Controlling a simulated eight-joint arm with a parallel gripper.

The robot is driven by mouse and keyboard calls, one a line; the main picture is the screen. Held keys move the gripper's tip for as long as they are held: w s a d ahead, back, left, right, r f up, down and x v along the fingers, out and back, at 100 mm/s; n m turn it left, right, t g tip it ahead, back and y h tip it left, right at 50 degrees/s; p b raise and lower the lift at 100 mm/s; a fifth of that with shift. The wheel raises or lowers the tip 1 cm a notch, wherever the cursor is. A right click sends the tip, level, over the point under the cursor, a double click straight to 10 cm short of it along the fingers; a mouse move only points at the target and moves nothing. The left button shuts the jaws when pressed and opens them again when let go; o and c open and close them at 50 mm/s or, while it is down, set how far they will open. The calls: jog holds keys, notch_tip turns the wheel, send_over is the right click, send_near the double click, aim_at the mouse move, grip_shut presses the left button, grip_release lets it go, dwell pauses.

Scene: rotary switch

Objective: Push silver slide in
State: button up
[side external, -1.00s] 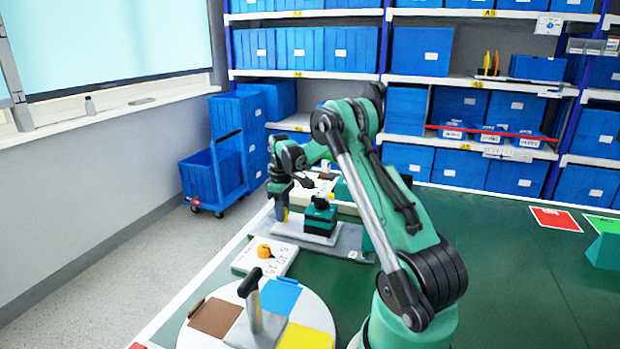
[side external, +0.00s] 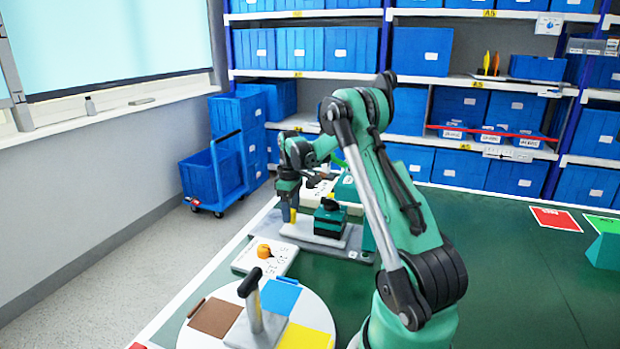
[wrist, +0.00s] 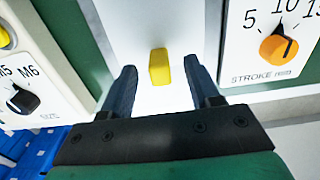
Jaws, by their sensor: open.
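The silver slide (wrist: 140,30) is a pale plate with a yellow peg (wrist: 159,67) standing up from it in the wrist view. In the side external view the slide (side external: 300,230) is a light grey plate carrying a green and black block (side external: 330,216). My gripper (wrist: 159,75) is open, with one finger on each side of the peg and a gap visible to both fingers. In the side external view my gripper (side external: 288,208) points down at the slide's left end, where the yellow peg shows. The slide's far right end is partly hidden by my arm.
A white STROKE panel with an orange knob (side external: 264,251) lies in front of the slide. A SIZE panel with a black knob (wrist: 22,98) lies on the other side. A round disc (side external: 215,290) with coloured squares and an upright handle stands nearest. The green table's right side is mostly clear.

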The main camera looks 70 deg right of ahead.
jog(key=shift+r, duration=2.35)
